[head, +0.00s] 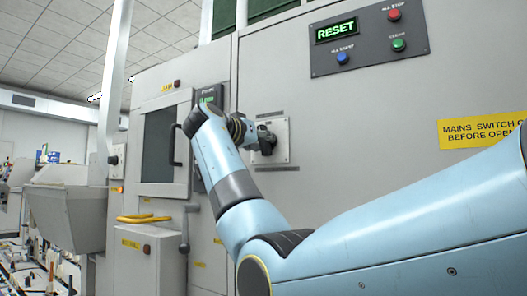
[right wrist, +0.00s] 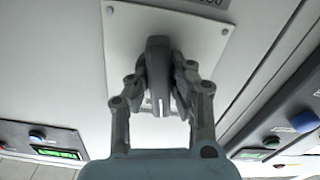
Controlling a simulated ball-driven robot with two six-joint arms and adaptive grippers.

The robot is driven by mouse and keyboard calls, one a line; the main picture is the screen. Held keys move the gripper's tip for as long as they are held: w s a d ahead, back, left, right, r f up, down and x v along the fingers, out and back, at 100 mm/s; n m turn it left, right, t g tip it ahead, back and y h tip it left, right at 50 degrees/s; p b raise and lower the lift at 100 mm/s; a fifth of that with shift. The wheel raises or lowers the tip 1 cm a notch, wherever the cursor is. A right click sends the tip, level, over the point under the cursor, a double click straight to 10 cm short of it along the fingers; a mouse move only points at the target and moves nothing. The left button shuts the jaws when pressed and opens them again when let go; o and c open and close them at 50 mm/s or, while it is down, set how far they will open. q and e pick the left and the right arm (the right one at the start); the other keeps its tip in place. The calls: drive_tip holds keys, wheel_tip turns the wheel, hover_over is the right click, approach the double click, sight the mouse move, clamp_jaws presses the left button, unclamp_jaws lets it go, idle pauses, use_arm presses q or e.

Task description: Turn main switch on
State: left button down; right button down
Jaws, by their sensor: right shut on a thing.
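The main switch is a dark rotary handle (right wrist: 157,52) on a pale square plate (right wrist: 121,35) fixed to the grey cabinet front. In the head view the plate (head: 283,150) is partly covered by my right gripper (head: 263,139). In the right wrist view my right gripper (right wrist: 160,88) has its two fingers on either side of the handle, shut on it. The handle's upper end shows between and above the fingers. The switch markings are not readable. My left gripper is not in view.
A dark panel (head: 366,65) with a green RESET display and several coloured buttons sits above right. A yellow label (head: 475,131) about the mains switch is at right. A door with a dark window (head: 158,140) and a grey lever (head: 186,228) are at left. My blue right arm crosses the foreground.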

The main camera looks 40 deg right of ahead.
drive_tip(key=shift+f+m+b, duration=0.15)
drive_tip(key=shift+m+b, duration=0.55)
drive_tip(key=shift+m, duration=0.5)
drive_tip(key=c, duration=1.2)
unclamp_jaws()
drive_tip(key=shift+c, duration=0.2)
drive_tip(key=shift+o, duration=0.2)
drive_tip(key=shift+a, duration=0.1)
drive_tip(key=v, duration=1.1)
drive_tip(key=shift+a, duration=0.4)
